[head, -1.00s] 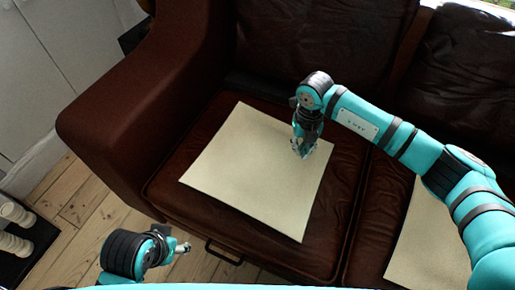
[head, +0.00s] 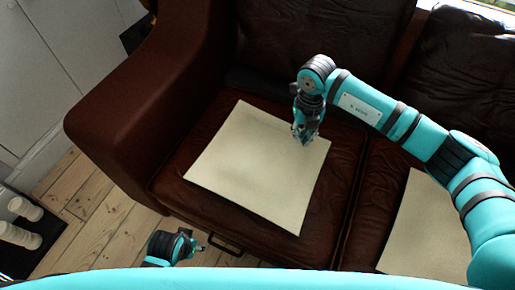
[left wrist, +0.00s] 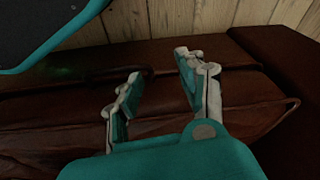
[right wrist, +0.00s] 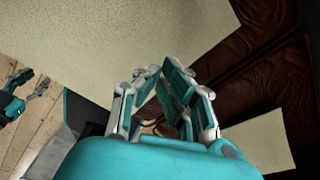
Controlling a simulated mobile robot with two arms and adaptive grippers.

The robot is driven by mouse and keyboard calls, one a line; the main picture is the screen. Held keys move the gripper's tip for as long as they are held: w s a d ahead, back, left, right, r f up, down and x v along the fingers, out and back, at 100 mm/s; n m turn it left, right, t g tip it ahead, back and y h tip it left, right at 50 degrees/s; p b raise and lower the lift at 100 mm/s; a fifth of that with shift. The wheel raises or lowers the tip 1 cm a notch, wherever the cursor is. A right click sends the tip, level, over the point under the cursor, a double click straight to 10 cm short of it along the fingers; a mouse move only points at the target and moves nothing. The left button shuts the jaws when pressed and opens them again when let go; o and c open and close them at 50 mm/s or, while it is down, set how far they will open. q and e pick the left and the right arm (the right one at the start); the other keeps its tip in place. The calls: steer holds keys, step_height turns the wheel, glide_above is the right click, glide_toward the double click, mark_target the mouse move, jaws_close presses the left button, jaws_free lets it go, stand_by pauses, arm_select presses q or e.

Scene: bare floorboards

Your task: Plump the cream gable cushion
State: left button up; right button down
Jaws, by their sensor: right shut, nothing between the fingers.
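A flat, square cream cushion (head: 250,170) lies on the left seat of the brown sofa. A second cream cushion (head: 420,235) lies on the right seat, partly behind my right arm. I cannot tell which one is the gable cushion. My right gripper (head: 304,138) is shut and empty over the back right part of the left cushion; whether it touches is unclear. In the right wrist view its fingers (right wrist: 160,72) are close together, with cream fabric (right wrist: 110,35) beyond. My left gripper (head: 200,247) is low in the head view. The left wrist view shows its fingers (left wrist: 158,75) apart and empty.
The brown leather sofa (head: 125,120) has a high rounded left arm and a backrest (head: 315,35). Bare floorboards (head: 105,210) show in front, at left. White spool-like objects (head: 20,225) stand on something dark at the far left. A dark handle (head: 225,245) sticks out at the sofa's front.

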arm_select(q)
steer(key=shift+f, duration=0.15)
steer(key=s+f+p, duration=0.4)
steer(key=s+f, duration=0.2)
steer(key=f, duration=0.5)
steer(key=shift+a+f+g, duration=0.2)
steer(key=shift+a+g, duration=0.2)
arm_select(e)
steer(key=s+a, duration=0.7)
steer(key=s, duration=0.2)
steer(key=shift+a, duration=0.3)
arm_select(q)
steer(key=shift+s, duration=0.1)
